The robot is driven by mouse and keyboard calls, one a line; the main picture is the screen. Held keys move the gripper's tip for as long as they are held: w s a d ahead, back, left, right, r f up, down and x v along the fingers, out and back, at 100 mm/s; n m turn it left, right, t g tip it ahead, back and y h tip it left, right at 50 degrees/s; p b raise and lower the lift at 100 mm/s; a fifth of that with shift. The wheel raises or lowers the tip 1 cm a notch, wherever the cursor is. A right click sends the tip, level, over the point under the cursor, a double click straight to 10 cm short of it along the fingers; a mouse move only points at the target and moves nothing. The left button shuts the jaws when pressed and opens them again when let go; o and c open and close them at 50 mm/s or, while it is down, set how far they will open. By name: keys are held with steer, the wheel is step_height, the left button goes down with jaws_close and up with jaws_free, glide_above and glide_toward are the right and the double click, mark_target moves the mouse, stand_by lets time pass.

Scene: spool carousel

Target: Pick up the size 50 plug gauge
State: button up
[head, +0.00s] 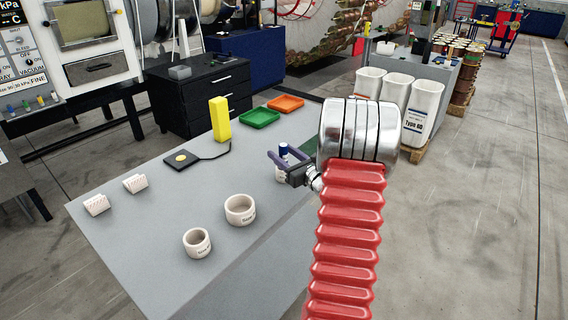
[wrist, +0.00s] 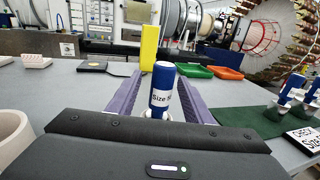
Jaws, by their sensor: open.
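A plug gauge with a blue handle (wrist: 162,76) and a white label reading "Size", its number not legible, stands upright on the grey table. Its lower end is mostly hidden by my gripper, with a pale rim showing around it. In the head view its blue top (head: 284,149) shows between my fingers. My gripper (wrist: 161,84) is open, with one purple finger on each side of the gauge. I cannot tell whether either finger touches it. More blue-handled gauges (wrist: 292,88) stand on a green mat (wrist: 240,122) at the right of the wrist view.
Two cream rings (head: 240,209) (head: 197,243) stand on the table (head: 140,238). A yellow block (head: 220,119), a black pad (head: 182,160), a green tray (head: 259,118) and an orange tray (head: 286,103) lie farther back. A sign (wrist: 303,139) stands right.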

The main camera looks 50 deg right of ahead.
steer(key=w, duration=0.2)
steer(key=w+d, duration=0.1)
steer(key=w, duration=0.1)
stand_by(0.5)
jaws_close()
stand_by(0.4)
